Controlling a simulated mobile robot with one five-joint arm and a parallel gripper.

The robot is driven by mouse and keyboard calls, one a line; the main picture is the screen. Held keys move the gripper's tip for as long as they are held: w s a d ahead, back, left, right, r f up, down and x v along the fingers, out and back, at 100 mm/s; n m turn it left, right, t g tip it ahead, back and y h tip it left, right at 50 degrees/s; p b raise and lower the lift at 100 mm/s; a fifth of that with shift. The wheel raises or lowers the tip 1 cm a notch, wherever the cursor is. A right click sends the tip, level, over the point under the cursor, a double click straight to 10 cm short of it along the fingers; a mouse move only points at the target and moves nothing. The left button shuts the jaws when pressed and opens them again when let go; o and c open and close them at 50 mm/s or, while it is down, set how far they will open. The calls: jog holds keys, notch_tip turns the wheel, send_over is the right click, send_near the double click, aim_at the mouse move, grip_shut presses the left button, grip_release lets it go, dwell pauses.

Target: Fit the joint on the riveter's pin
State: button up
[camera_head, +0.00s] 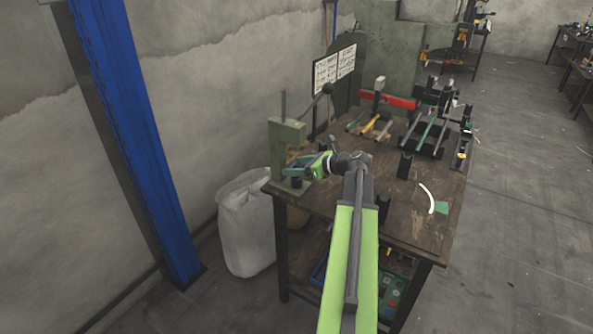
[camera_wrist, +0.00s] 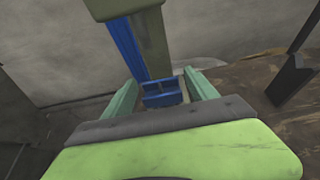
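The green riveter (camera_head: 287,135) stands on the table's left corner, with a lever arm and black ball knob. The joint, a small blue block with raised sides, sits between my fingertips in the wrist view (camera_wrist: 162,94). Both fingers appear to touch its sides. My gripper (camera_head: 296,170) reaches into the riveter from the right, low between its head and base. The riveter's green head and column also fill the top of the wrist view (camera_wrist: 150,35). A dark round part (camera_head: 297,183) shows on the riveter's base below my gripper. I cannot make out the pin.
A white sack (camera_head: 246,222) stands on the floor beside the table. A blue pillar (camera_head: 135,130) is at the left.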

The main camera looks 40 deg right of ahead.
jog(key=shift+o, duration=0.3)
jog(key=shift+s+r, duration=0.25)
jog(key=shift+s, duration=0.1)
jog(key=p+v, duration=0.6)
jog(key=v, duration=1)
jog(key=shift+s+p, duration=0.35)
jog(key=shift+d, duration=0.1)
